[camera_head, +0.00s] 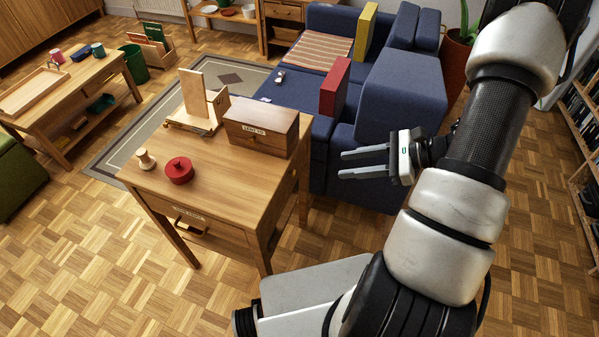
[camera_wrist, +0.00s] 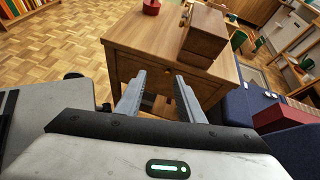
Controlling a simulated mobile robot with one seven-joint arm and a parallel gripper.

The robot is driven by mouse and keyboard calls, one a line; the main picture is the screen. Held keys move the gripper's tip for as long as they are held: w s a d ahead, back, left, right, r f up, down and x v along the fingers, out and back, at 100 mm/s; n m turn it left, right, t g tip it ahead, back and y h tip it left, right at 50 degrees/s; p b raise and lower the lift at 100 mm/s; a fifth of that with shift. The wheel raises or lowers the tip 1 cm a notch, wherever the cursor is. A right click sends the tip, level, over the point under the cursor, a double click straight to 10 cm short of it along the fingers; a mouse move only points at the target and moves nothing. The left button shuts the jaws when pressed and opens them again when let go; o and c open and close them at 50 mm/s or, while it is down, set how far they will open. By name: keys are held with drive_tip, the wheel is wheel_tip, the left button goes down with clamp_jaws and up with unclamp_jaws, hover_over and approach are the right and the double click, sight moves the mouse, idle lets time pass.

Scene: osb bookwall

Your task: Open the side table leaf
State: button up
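The side table (camera_head: 225,182) is wooden, with a drawer (camera_head: 195,222) in its front that has a label and a dark handle. Its top also shows in the wrist view (camera_wrist: 140,30). I cannot clearly make out a separate leaf; a wooden panel hangs below the table edge in the wrist view, partly behind my fingers. My gripper (camera_head: 340,164) is open and empty, to the right of the table in the head view, fingers pointing left. In the wrist view its two fingers (camera_wrist: 161,88) are spread apart in front of the table's side, apparently not touching it.
On the table stand a labelled wooden box (camera_head: 262,128), a wooden stand (camera_head: 203,100), a red round pot (camera_head: 179,170) and a small wooden knob-shaped piece (camera_head: 146,159). A blue sofa (camera_head: 400,100) is close behind my gripper. Parquet floor (camera_head: 90,270) is clear at the front left.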

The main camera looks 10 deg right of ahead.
wheel_tip(320, 180, down, 5)
drive_tip(key=d+m+t, duration=0.2)
drive_tip(key=b, duration=0.3)
approach(296, 173)
drive_tip(key=shift+m, duration=0.3)
drive_tip(key=x, duration=0.8)
clamp_jaws()
